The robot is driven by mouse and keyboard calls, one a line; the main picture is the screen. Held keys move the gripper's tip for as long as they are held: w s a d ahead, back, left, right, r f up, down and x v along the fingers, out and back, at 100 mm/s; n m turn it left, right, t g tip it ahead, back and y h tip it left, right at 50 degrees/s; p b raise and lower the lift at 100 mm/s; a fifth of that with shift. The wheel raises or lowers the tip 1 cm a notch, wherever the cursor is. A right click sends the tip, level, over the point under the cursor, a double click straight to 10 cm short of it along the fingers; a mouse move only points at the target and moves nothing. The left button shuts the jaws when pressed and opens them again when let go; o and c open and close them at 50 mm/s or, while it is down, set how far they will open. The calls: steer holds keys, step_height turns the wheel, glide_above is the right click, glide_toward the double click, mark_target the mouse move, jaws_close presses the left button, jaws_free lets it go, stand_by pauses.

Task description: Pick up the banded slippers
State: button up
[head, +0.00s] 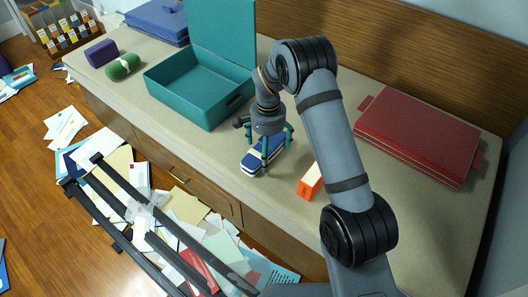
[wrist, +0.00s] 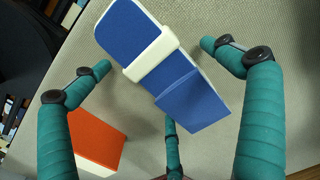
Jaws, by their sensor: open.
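The banded slippers (head: 254,160) are blue with white edges and a white band, and lie on the counter near its front edge. They also show in the wrist view (wrist: 190,94), lying at a slant with the white band across the middle. My gripper (head: 265,158) is above and around them, pointing down. In the wrist view its teal fingers (wrist: 158,62) are spread open, one on each side and one below. I see no finger closed on the slippers. Part of them is hidden behind the fingers in the head view.
An orange and white box (head: 310,182) stands close to the right of the slippers. An open teal case (head: 190,92) is behind left. A red case (head: 420,135) lies at the right. A green roll (head: 123,67) and purple block (head: 101,53) are far left. Papers litter the floor.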

steer(key=c, duration=0.3)
steer(key=c, duration=1.1)
